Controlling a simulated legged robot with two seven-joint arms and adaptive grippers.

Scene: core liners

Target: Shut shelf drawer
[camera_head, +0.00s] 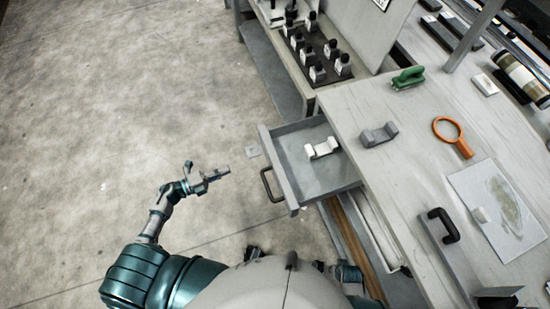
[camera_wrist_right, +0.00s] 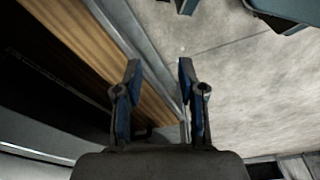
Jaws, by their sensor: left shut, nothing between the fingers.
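The grey drawer (camera_head: 293,185) is pulled out from the workbench toward the left in the head view. Its dark handle (camera_head: 268,184) is on its front face. A white bracket-like part (camera_head: 321,149) lies inside the drawer. My left gripper (camera_head: 222,174) is shut and empty, over the floor to the left of the handle and apart from it. My right gripper (camera_wrist_right: 160,70) shows in the right wrist view with its two blue-lined fingers apart and nothing between them. It points past a wooden board and a grey metal edge. I cannot make it out clearly in the head view.
The workbench top (camera_head: 410,165) holds a grey part (camera_head: 379,135), an orange ring-shaped tool (camera_head: 453,136), a green tool (camera_head: 408,78) and a second dark handle (camera_head: 442,225). Several bottles stand on a dark tray (camera_head: 312,55) behind. The concrete floor (camera_head: 120,100) at left is clear.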

